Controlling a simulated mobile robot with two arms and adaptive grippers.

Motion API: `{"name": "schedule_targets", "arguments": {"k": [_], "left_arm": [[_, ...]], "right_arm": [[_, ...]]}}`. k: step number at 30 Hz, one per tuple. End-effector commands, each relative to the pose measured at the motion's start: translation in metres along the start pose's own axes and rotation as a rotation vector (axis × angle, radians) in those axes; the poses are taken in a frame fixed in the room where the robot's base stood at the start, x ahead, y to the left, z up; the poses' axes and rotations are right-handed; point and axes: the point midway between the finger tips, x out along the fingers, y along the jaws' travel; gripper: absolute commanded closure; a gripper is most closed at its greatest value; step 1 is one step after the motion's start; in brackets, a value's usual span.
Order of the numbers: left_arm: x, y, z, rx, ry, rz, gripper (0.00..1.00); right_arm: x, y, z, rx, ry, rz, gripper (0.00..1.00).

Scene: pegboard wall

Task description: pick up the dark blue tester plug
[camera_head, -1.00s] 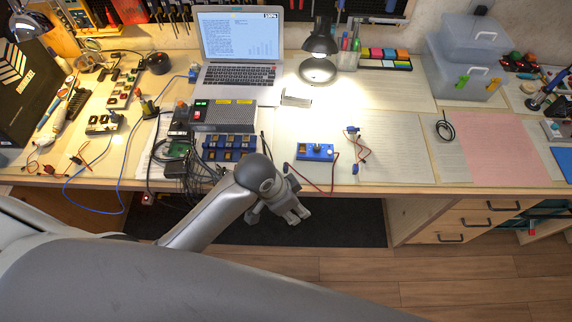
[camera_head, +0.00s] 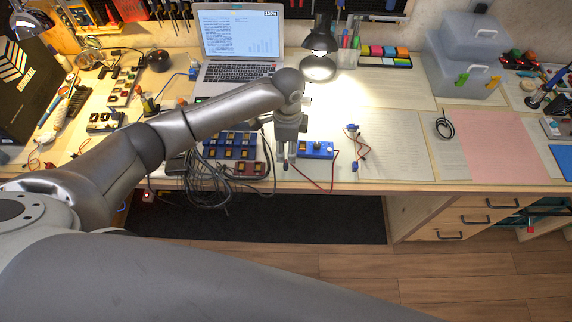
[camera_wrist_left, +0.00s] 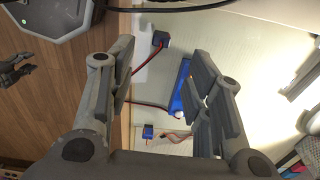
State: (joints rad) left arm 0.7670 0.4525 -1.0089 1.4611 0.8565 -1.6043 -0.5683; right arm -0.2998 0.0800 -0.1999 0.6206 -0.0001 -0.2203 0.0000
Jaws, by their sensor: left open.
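The dark blue tester plug (camera_wrist_left: 160,39) shows in the left wrist view as a small dark block. It lies near the bench's front edge, with a red wire at it. My left gripper (camera_wrist_left: 158,88) is open and empty above the bench. The plug is in the upper part of the gap between the fingers, apart from them. In the head view my left gripper (camera_head: 286,155) hangs down left of the blue tester box (camera_head: 316,150) and hides the plug there. A dark claw-like part at the left wrist view's edge looks like my right gripper (camera_wrist_left: 16,72); its jaws are unclear.
Blue modules (camera_head: 230,144) and a red-brown block (camera_head: 250,170) with tangled black cables lie left of the gripper. A small blue servo (camera_head: 353,131) with wires lies right of the tester box. A laptop (camera_head: 240,40) and lamp (camera_head: 319,45) stand behind. Paper sheets (camera_head: 395,145) cover clear bench to the right.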

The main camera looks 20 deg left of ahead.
Motion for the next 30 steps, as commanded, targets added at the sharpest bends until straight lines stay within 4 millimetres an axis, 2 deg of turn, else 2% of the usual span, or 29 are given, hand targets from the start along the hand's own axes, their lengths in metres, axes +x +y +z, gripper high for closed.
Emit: {"name": "schedule_targets", "arguments": {"k": [4,13,21,30], "left_arm": [[0.024,0.001,0.000,-0.001,-0.001,0.003,0.54],[0.046,0.001,0.002,-0.001,-0.002,0.001,0.54],[0.081,0.000,0.004,-0.002,0.000,0.001,0.54],[0.090,-0.001,0.003,0.000,0.001,-0.001,0.54]], "right_arm": [[-0.004,0.000,0.000,0.000,0.000,0.000,0.60],[-0.009,0.000,-0.001,0.000,0.000,0.000,0.60],[-0.017,0.000,-0.001,0.000,0.000,0.000,0.60],[-0.017,0.000,-0.001,0.000,0.000,0.000,0.60]]}}
